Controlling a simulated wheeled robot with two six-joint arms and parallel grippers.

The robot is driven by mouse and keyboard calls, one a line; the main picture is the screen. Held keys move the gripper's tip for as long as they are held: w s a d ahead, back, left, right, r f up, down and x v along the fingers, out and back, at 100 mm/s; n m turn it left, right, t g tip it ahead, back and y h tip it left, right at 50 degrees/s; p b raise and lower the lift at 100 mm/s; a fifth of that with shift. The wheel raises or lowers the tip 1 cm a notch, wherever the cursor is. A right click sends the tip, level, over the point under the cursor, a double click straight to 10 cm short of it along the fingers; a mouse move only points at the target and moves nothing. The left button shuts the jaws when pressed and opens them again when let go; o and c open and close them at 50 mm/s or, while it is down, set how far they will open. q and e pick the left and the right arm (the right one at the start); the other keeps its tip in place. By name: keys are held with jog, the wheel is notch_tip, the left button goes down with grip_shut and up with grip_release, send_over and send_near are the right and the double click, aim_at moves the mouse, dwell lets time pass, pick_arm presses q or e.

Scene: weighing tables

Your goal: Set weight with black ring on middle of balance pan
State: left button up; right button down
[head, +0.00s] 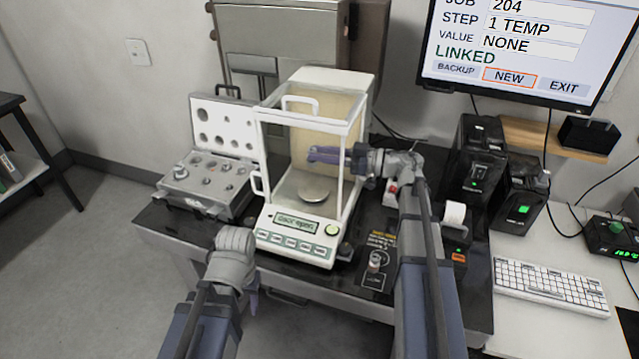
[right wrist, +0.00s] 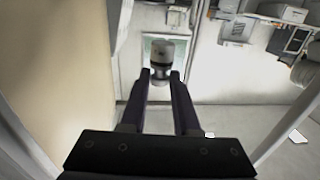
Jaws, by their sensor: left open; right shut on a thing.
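The balance (head: 295,240) stands on the dark table with a glass-sided chamber. Its round metal balance pan (head: 315,190) is bare. My right gripper (head: 318,155) reaches into the chamber from the right side, above the pan. In the right wrist view it is shut on a small grey metal weight (right wrist: 160,62) with a dark band, held at the fingertips. In the head view the fingers largely hide this weight. My left gripper (head: 252,302) is open and empty, low in front of the table's front edge, its fingers partly hidden by its wrist.
An open weight case (head: 205,192) with several weights stands left of the balance. Another small weight (head: 374,260) stands on a marked black mat at the front right. The chamber's frame posts are close around my right arm. A keyboard (head: 548,288) lies at the right.

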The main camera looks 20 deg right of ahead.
pick_arm(q)
jog(key=shift+f+b, duration=0.9)
jog(key=shift+f, duration=0.6)
pick_arm(e)
jog(key=shift+f, duration=1.45)
pick_arm(q)
jog(key=shift+f, duration=0.1)
pick_arm(e)
jog(key=shift+f, duration=0.1)
pick_arm(q)
notch_tip(320, 180, down, 4)
jog(key=b, duration=0.3)
jog(key=shift+r+b, duration=0.25)
jog(key=shift+b, duration=0.1)
pick_arm(e)
notch_tip(320, 180, down, 4)
jog(key=shift+r, duration=0.25)
pick_arm(q)
jog(key=shift+f+b, duration=0.55)
pick_arm(e)
jog(key=shift+f, duration=0.55)
pick_arm(q)
jog(key=shift+f, duration=0.1)
pick_arm(e)
jog(key=shift+f, duration=0.1)
jog(key=c, duration=0.6)
grip_release()
jog(key=shift+c, duration=0.2)
